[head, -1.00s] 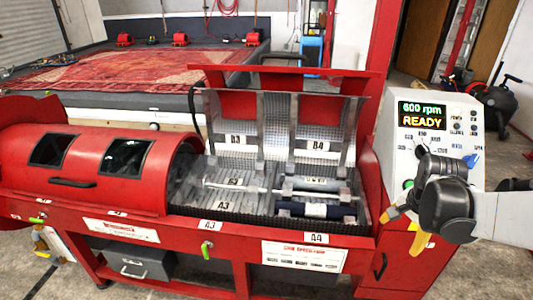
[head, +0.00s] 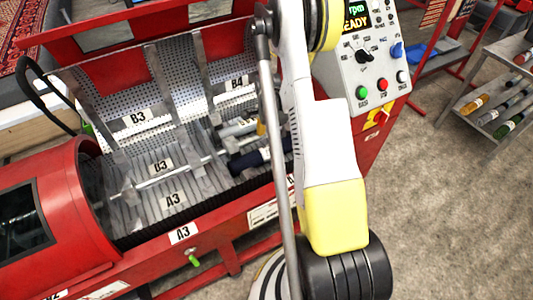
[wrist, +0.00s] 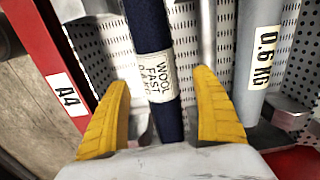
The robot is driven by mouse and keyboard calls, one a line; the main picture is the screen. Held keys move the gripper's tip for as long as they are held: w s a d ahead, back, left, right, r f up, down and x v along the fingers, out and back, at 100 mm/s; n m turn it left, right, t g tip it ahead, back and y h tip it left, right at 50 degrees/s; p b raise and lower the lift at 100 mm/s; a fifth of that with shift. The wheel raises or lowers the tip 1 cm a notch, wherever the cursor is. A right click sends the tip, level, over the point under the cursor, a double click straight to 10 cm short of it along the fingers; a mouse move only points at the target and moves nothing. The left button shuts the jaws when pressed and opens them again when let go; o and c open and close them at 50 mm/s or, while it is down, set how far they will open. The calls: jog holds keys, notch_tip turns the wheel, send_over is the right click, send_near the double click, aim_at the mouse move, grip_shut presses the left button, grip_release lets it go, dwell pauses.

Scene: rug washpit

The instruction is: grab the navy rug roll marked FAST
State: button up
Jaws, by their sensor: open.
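The navy rug roll (wrist: 150,30) runs up the middle of the wrist view, with a white label on it reading WOOL FAST and a smaller line. My gripper (wrist: 162,82) is open, with one yellow finger on each side of the roll and gaps showing at the tips. Whether the fingers are low enough to straddle it fully cannot be told. In the head view the navy roll (head: 248,161) lies in the open front bay near A4, partly behind my arm. One yellow fingertip (head: 261,128) shows just above it.
A grey roll (wrist: 257,50) marked 0.6 KG lies parallel to the right, with a thin metal rod (wrist: 206,35) between. The red machine wall with the A4 label (wrist: 67,96) is close on the left. The control panel (head: 365,70) stands right of the bay.

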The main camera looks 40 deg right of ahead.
aim_at(270, 151)
jog(key=f+b, duration=0.1)
jog(key=f, duration=0.1)
jog(key=f+b, duration=0.1)
jog(key=f, duration=0.3)
jog(key=shift+s+d+f+b, duration=0.1)
jog(key=shift+s+d+b, duration=0.2)
jog(key=shift+b, duration=0.1)
jog(key=c, duration=1.5)
